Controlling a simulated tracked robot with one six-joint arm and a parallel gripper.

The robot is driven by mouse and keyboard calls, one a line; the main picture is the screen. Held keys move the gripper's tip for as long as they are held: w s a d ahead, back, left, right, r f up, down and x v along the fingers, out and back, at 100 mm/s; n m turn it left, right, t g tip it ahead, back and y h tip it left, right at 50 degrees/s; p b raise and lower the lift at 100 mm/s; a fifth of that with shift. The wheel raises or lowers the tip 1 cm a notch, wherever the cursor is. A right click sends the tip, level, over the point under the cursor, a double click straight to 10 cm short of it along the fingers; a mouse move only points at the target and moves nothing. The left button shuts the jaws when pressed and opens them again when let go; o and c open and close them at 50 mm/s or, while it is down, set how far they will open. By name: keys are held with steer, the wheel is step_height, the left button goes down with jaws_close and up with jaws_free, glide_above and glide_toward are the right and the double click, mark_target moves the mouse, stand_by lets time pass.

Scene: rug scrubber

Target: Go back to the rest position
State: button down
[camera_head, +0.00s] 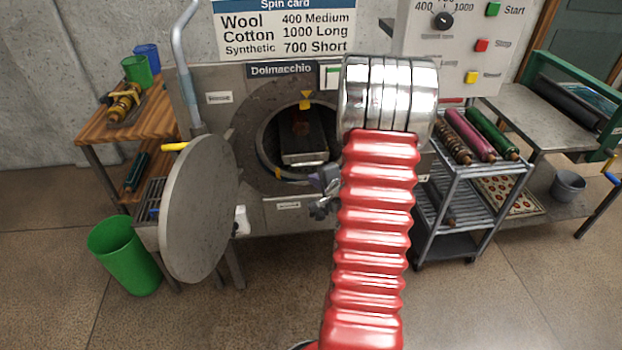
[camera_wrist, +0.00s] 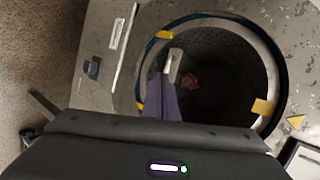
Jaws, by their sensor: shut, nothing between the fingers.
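My red ribbed arm with its silver rings stands in front of the Dolmacchio spin machine (camera_head: 258,188) and hides part of its right side. My gripper (camera_wrist: 174,65) shows in the wrist view as purple fingers with a pale tip. It is shut and empty, in front of the machine's round opening (camera_wrist: 277,55). In the head view, a small purple and grey part beside my arm looks like my gripper (camera_head: 325,178), low and right of the opening (camera_head: 263,135). Inside the opening is a dark drum space with a pale-edged block (camera_head: 304,157); what it is, I cannot tell.
The machine's round door (camera_head: 200,210) stands open at left. A green bin (camera_head: 125,255) and a wooden table (camera_head: 160,110) with cups are further left. A metal cart (camera_head: 470,190) with rolled rugs (camera_head: 470,135) stands at right. The front floor is partly clear.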

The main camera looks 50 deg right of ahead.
steer(key=shift+s+a+r, duration=0.2)
steer(key=shift+s+r, duration=0.1)
steer(key=shift+s, duration=0.2)
stand_by(0.4)
steer(key=s+a+f+n+g, duration=0.1)
steer(key=s+f+n+g, duration=0.1)
steer(key=s+n+g, duration=0.3)
steer(key=s+a+f+n+g, duration=0.1)
steer(key=s+f+n+g, duration=0.15)
steer(key=s, duration=0.35)
steer(key=s+a+r+n+y, duration=0.1)
steer(key=a+r+n, duration=0.3)
steer(key=a+r, duration=0.4)
steer(key=s+a+r+n+t+y, duration=0.1)
steer(key=s+a+r+n, duration=0.2)
steer(key=a+r, duration=0.6)
steer(key=s+a+r+n+y, duration=0.1)
steer(key=a+r+n, duration=0.6)
steer(key=a, duration=1.5)
steer(key=shift+s+a+r+t+y, duration=0.4)
steer(key=shift+r+y, duration=0.2)
steer(key=shift+r, duration=0.1)
